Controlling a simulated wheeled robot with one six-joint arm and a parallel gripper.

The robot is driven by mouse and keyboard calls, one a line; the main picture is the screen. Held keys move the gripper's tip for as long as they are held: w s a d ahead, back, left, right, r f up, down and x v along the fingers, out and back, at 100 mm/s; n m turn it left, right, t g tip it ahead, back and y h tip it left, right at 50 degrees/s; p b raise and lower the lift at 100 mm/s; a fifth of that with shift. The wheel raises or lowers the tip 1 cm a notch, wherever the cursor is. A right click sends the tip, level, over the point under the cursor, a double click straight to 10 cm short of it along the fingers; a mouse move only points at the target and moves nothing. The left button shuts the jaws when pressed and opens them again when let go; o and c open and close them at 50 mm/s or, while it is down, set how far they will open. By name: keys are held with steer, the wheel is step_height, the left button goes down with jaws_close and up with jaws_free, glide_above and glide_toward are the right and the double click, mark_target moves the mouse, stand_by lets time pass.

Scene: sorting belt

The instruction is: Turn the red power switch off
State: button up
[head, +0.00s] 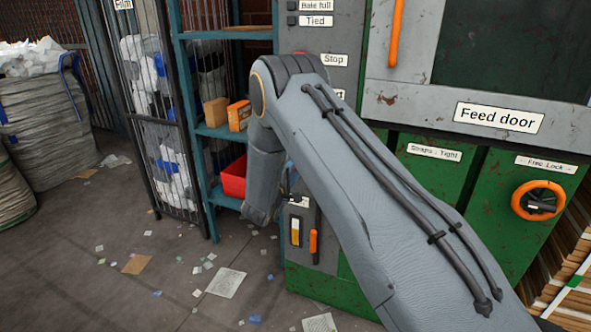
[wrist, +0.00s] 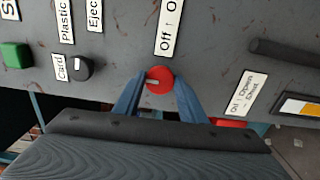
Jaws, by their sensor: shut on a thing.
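The red power switch (wrist: 159,80) is a round red knob with a pale pointer line on a grey panel, under a label reading "Off" and a partly cut-off "O". In the wrist view my gripper (wrist: 158,88) has its two blue fingers on either side of the knob and is shut on it. The pointer line lies nearly level in the picture, toward the left. In the head view my grey arm hides the switch and the fingers.
In the wrist view a black selector knob (wrist: 80,68) and a green button (wrist: 16,56) are on the left, and a dark handle (wrist: 284,52) on the right. In the head view a blue shelf (head: 213,130) with a red bin (head: 233,178) stands left of the green machine (head: 440,172).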

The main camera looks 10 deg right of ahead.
steer(key=o, duration=1.1)
steer(key=shift+c, duration=0.2)
steer(key=v, duration=0.8)
steer(key=shift+b, duration=0.35)
steer(key=shift+w, duration=0.1)
